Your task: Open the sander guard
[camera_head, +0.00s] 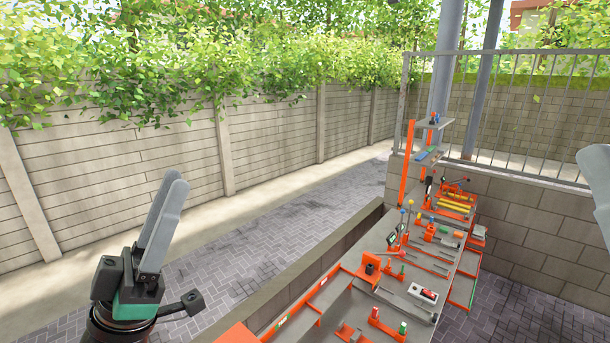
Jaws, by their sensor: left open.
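My left gripper (177,184) is at the lower left, with its two grey fingers pointing up. It is open and holds nothing, in front of the paving and well to the left of the workbench (345,318). The bench carries several small orange and grey machines and fittings. I cannot tell which of them is the sander or its guard at this size.
A light grey part, probably of my right arm, shows at the right edge. A low wall (290,278) runs along the bench's left side. An orange-posted shelf (407,165) rises at the bench's far end. The paving (250,258) at left is clear.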

